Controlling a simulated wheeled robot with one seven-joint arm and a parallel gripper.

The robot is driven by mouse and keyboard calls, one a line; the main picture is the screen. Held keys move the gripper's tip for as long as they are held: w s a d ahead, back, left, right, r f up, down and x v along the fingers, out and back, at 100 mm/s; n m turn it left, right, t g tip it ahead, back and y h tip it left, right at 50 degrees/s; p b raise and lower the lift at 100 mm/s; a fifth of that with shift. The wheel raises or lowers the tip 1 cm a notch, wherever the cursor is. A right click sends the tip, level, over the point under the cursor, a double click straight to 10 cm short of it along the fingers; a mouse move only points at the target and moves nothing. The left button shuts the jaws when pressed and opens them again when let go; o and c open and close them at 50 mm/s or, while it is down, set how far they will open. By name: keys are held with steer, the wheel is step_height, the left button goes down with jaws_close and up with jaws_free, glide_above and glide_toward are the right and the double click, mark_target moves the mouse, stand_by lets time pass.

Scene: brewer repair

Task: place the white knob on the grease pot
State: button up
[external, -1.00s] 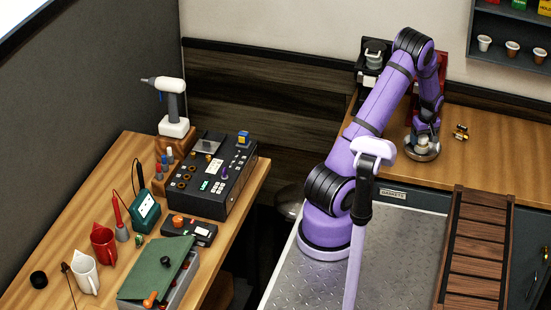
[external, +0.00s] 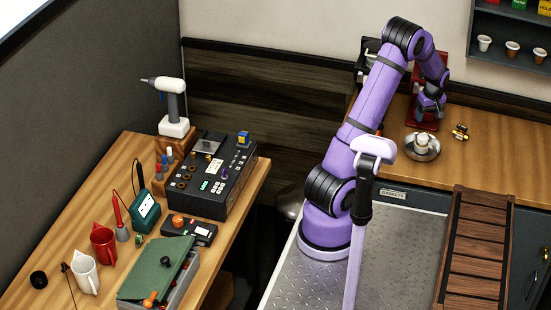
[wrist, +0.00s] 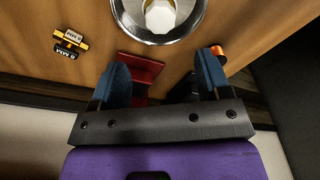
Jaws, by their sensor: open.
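A pale, faceted piece that looks like the white knob (wrist: 160,17) is in a round silver dish (wrist: 190,28), cut by the top edge of the wrist view. In the external view the dish (external: 434,153) stands on the back counter with a small cream-white upright shape in it. I cannot tell the grease pot apart from the knob there; what is under the knob is hidden from above. My gripper (wrist: 163,66) is open and empty, its blue fingers apart. In the external view my gripper (external: 431,107) is above and slightly behind the dish, clear of it.
A red machine (external: 414,112) stands close behind my gripper. The wooden counter (external: 505,155) further right is clear. A shelf with cups (external: 512,48) hangs at upper right.

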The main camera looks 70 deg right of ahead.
steer(key=shift+a+r, duration=0.1)
steer(key=shift+r, duration=0.45)
